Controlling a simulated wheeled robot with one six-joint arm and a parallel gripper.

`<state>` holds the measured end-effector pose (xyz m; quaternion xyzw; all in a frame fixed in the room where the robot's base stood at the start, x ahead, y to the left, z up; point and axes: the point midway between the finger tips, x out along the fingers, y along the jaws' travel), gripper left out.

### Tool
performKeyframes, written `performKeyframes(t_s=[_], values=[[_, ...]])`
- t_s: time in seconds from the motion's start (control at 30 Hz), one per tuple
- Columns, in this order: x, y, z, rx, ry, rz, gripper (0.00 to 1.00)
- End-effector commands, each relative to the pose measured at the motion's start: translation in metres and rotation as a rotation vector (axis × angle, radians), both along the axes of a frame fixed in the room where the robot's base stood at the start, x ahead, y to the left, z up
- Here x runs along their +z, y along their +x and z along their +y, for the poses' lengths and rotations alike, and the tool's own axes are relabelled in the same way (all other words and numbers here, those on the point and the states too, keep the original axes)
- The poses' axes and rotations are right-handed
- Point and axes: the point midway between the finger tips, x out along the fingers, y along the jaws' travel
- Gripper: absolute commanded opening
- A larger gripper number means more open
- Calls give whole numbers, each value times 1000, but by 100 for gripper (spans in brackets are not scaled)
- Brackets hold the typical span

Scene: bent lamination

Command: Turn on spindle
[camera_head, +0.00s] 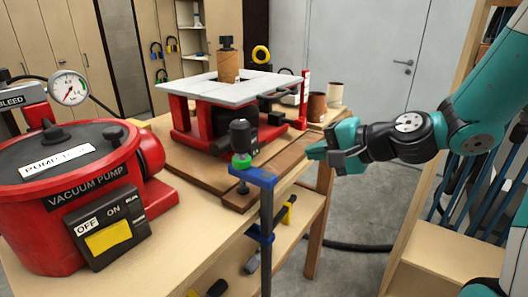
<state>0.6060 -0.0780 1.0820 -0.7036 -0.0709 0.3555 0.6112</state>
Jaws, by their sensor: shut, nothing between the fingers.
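The spindle machine stands on the wooden bench, with a pale grey table top (205,88) on a red frame (180,118). Its brown upright spindle drum (228,66) rises through the table top. A narrow red upright part (304,98) with a pale label stands at its right corner; I cannot tell if it is a switch. My gripper (316,153) is shut and empty, in front and to the right of the machine, with its fingers pointing left. The arm comes in from the right. Whether the spindle is turning cannot be seen.
A red vacuum pump (65,215) with a yellow paddle (109,237) marked OFF and ON fills the left front. A blue clamp (255,177) stands at the bench's front edge. A wooden rack (445,255) is at the right.

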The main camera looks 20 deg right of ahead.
Motion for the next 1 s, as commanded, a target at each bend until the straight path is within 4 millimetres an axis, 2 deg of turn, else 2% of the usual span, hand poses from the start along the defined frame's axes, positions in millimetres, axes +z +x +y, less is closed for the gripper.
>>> performKeyframes(t_s=[0.03, 0.23, 0.3, 0.5, 0.7, 1.0], values=[[4, 2, 3, 2, 5, 5, 0], [-2, 14, 14, 3, 3, 12, 0], [-15, 27, 24, 9, -1, 5, 0], [-33, 59, 47, 7, -2, 5, 0], [-40, 86, 66, 6, -2, 2, 0], [-45, 101, 76, 1, -2, 2, 0]])
